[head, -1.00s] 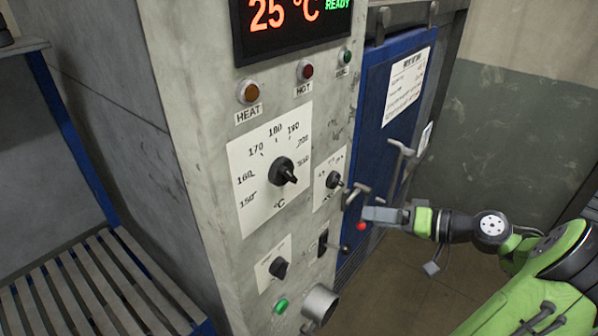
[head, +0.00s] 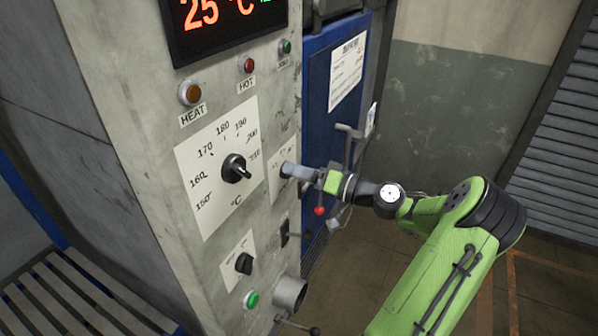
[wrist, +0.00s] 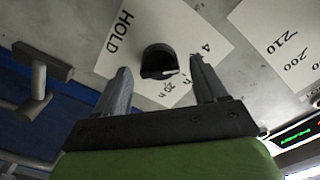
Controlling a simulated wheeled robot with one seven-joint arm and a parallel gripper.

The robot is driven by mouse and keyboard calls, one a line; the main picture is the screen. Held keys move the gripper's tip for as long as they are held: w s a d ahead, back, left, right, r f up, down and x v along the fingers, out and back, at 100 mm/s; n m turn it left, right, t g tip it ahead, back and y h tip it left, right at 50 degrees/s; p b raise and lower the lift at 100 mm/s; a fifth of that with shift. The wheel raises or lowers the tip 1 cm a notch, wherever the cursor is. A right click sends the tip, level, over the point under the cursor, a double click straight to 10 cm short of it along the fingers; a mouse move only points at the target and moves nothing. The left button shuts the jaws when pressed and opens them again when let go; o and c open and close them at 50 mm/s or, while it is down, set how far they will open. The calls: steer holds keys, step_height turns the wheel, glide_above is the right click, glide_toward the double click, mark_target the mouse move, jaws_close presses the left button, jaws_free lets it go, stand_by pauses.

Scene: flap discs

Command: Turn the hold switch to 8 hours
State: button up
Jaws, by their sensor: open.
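The hold switch is a black knob (wrist: 158,62) on a white plate marked HOLD (wrist: 124,25). In the wrist view it shows between the fingertips of my open gripper (wrist: 160,68), with bare space on both sides. I cannot tell whether the fingertips reach past its face. A pale mark on the knob faces lower right, towards partly hidden figures; a 4 is readable. In the head view my gripper (head: 287,170) is in front of the hold plate (head: 274,187) and hides the knob.
The larger temperature dial (head: 236,168) is left of my gripper. Below are a small black knob (head: 244,263), a green button (head: 252,299) and a black rocker switch (head: 284,232). A handle (head: 350,136) on the blue door (head: 318,85) stands out to the right.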

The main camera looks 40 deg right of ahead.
steer(key=shift+w+a, duration=0.1)
steer(key=shift+w, duration=0.15)
steer(key=c, duration=1.1)
steer(key=shift+o, duration=0.2)
steer(key=shift+m+p, duration=0.4)
steer(key=shift+f+m+p, duration=0.1)
steer(key=shift+m+p, duration=3.45)
steer(key=shift+m, duration=0.45)
steer(key=shift+f, duration=0.1)
steer(key=o, duration=1.1)
steer(key=shift+c, duration=0.2)
